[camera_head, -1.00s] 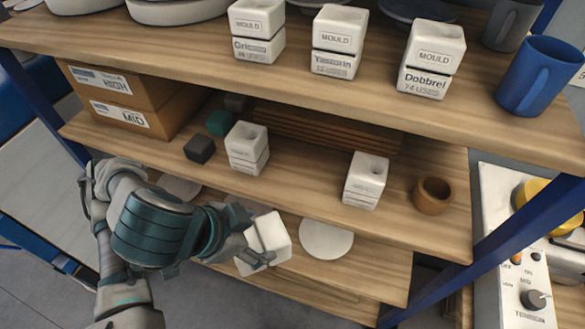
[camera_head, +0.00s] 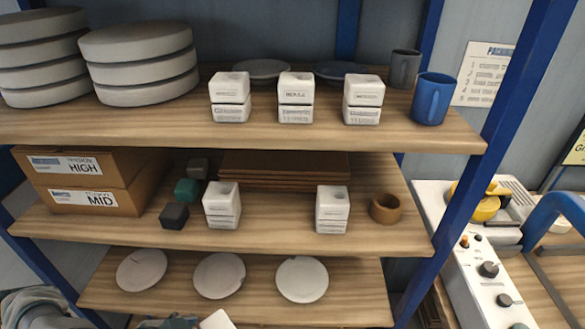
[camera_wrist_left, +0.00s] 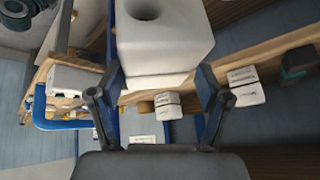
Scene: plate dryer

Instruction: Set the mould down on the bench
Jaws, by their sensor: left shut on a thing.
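The white block-shaped mould (camera_wrist_left: 165,40) with a round hole in its top fills the upper middle of the left wrist view. My left gripper (camera_wrist_left: 158,80) is shut on it, one finger on each side. In the head view only a white corner of this mould (camera_head: 217,320) shows at the bottom edge, in front of the lowest shelf. Most of my left gripper is cut off there. Other white moulds stand on the top shelf (camera_head: 295,97) and the middle shelf (camera_head: 221,205). I cannot make out a clear bench top. My right gripper is not in view.
The lowest shelf holds several pale discs (camera_head: 219,275). Cardboard boxes (camera_head: 80,180), small dark blocks (camera_head: 174,216) and a brown cup (camera_head: 385,208) are on the middle shelf. A blue post (camera_head: 480,170) stands before the control panel (camera_head: 480,262) at right.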

